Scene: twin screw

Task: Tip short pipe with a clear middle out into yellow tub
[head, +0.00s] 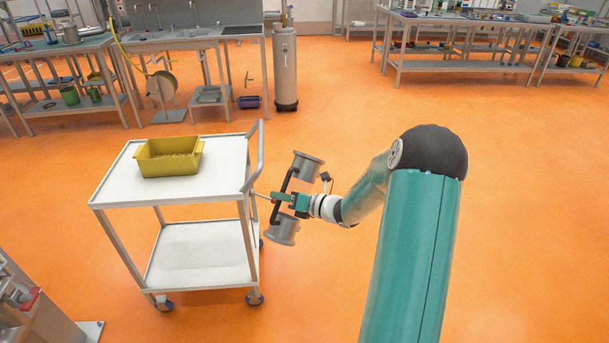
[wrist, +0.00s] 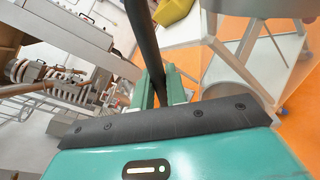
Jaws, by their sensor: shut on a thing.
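The short pipe (head: 307,168) has two grey flanged ends, one high and one low, and a black bar handle running alongside. It is tilted and held in the air to the right of the white trolley. My gripper (head: 280,198) is shut on the black bar, which also shows between my green fingers in the wrist view (wrist: 146,45). The pipe's clear middle and contents cannot be made out. The yellow tub (head: 168,167) stands upright on the trolley's top shelf, left of the pipe and apart from it. Part of the tub shows in the wrist view (wrist: 172,11).
The white trolley (head: 112,188) has a push handle (head: 257,155) on its right side, close to the pipe. A grey cylinder (head: 285,70) and a sink bench (head: 180,37) stand behind. Grey equipment (head: 40,310) is at lower left. Orange floor is open right of the trolley.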

